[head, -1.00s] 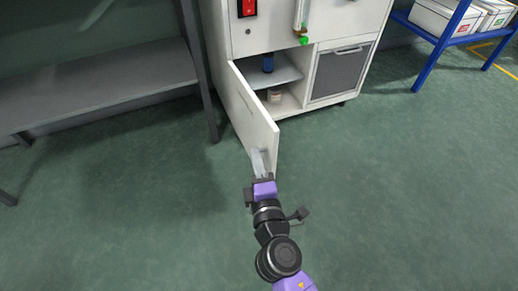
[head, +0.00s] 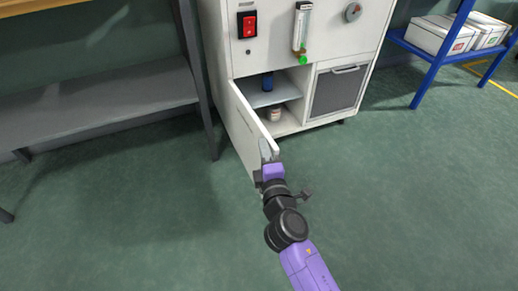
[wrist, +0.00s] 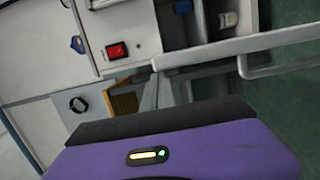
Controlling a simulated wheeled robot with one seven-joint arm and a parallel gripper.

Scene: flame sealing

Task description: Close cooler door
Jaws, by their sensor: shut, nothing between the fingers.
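The cooler door (head: 241,128) is a white panel on the lower left of a white cabinet. It stands open, swung outward with its free edge toward me. My gripper (head: 266,150) is at the outer face of the door, close to the top corner of the free edge. The fingers are shut with nothing between them. I cannot tell whether they touch the door. In the wrist view the door's edge (wrist: 235,46) runs across the upper right, with a bar handle (wrist: 285,67) by it. My gripper's body covers the bottom of that view.
The open compartment holds a shelf (head: 278,95), a blue bottle (head: 267,82) and a white jar (head: 274,114). A red switch (head: 247,24) is above the door. A grey bench (head: 100,90) stands left, a blue rack (head: 428,72) right. The green floor in front is clear.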

